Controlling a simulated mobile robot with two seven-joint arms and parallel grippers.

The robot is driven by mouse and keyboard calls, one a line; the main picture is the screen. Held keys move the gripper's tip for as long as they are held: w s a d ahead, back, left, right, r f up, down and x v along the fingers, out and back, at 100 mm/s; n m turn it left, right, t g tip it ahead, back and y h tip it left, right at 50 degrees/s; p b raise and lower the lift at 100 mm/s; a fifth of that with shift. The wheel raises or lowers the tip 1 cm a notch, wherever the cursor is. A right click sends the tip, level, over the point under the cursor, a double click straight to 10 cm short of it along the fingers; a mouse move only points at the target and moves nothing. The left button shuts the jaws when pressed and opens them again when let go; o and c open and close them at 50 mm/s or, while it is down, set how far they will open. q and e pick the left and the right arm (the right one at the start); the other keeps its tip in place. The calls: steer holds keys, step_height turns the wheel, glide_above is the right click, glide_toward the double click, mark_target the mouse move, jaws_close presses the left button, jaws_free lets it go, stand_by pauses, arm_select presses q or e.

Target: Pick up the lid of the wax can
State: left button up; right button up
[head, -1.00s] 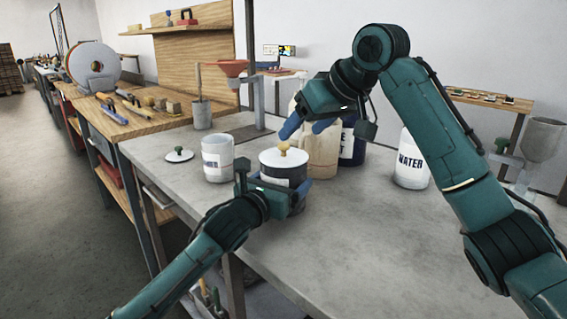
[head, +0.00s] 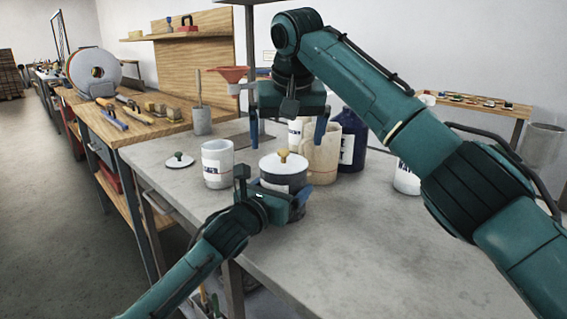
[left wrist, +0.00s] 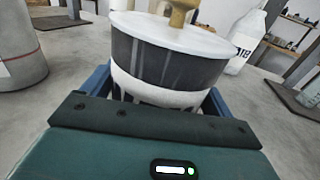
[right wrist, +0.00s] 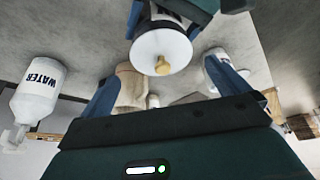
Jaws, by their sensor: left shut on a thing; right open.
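A dark can (head: 274,186) with a white label band stands on the grey table; I cannot read its name. Its white lid (head: 270,167) with a yellow-brown knob (head: 283,154) sits on top. My left gripper (head: 287,192) is shut around the can's body; the left wrist view shows the can (left wrist: 165,68) between its blue fingers. My right gripper (head: 287,130) is open and empty, pointing down above the lid, one finger to each side. In the right wrist view the knob (right wrist: 162,67) and lid (right wrist: 158,45) lie between and beyond the fingers.
A white labelled can (head: 217,165) and a loose lid with a dark green knob (head: 179,160) stand to the left. Behind are a beige container (head: 322,160) and a dark blue bottle (head: 352,140). A white WATER bottle (right wrist: 38,90) stands to the right.

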mark_target(284, 154)
steer(key=x, duration=0.5)
steer(key=shift+w+a+f, duration=0.1)
steer(key=shift+w+f, duration=0.1)
steer(key=shift+w, duration=0.1)
steer(key=shift+c, duration=0.2)
steer(key=c, duration=0.6)
